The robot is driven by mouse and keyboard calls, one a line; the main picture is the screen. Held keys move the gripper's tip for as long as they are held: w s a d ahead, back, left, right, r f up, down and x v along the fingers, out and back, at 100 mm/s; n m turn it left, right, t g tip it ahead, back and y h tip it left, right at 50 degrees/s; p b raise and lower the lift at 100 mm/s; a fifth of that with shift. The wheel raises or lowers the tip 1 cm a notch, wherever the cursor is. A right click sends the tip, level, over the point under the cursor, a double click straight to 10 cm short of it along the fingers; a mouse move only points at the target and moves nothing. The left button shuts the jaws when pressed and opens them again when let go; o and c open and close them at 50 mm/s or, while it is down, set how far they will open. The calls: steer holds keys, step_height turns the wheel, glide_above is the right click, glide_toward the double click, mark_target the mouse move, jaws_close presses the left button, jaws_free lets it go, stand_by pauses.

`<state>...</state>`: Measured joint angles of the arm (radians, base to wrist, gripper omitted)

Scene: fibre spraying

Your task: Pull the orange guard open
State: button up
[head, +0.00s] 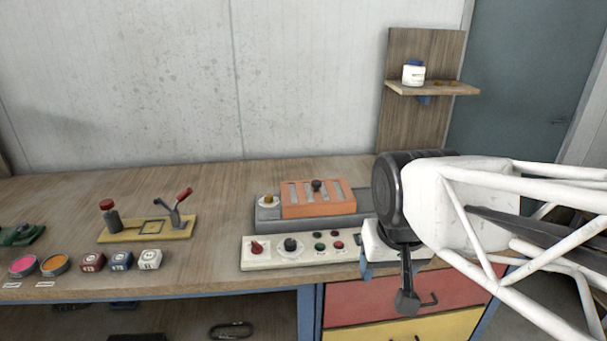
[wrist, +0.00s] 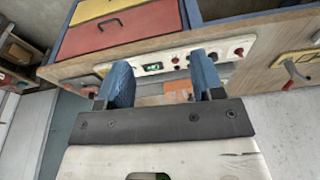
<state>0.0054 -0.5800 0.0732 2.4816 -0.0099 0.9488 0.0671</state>
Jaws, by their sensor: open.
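The orange guard (head: 305,210) is a slotted cover with a dark knob (head: 317,185) on top. It lies flat over a grey base (head: 268,224) at the back of the bench. My gripper (wrist: 164,80) is open, with two blue fingers apart and nothing between them. In the head view, one blue finger (head: 366,268) shows to the right of the guard, near the panel's right end. In the wrist view, only a patch of orange (wrist: 178,86) shows between the fingers; the rest of the guard is hidden.
A white control panel (head: 265,262) with knobs and buttons lies in front of the guard. A yellow base with levers (head: 150,231) stands at left, with several small blocks before it. A wooden shelf (head: 428,90) stands behind my arm. Red and yellow drawers (head: 365,302) are below.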

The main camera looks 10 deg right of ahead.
steer(key=w+r+m, duration=0.2)
steer(key=w+r, duration=0.1)
steer(key=w, duration=0.9)
steer(key=m+g, duration=0.2)
steer(key=m, duration=0.4)
glide_above(317, 182)
steer(key=f, duration=0.8)
steer(key=shift+s+a, duration=0.1)
steer(key=shift+s, duration=0.25)
steer(key=shift+w+f, duration=0.15)
steer(key=shift+w, duration=0.15)
steer(key=shift+f, duration=0.1)
steer(key=shift+f, duration=3.8)
jaws_close()
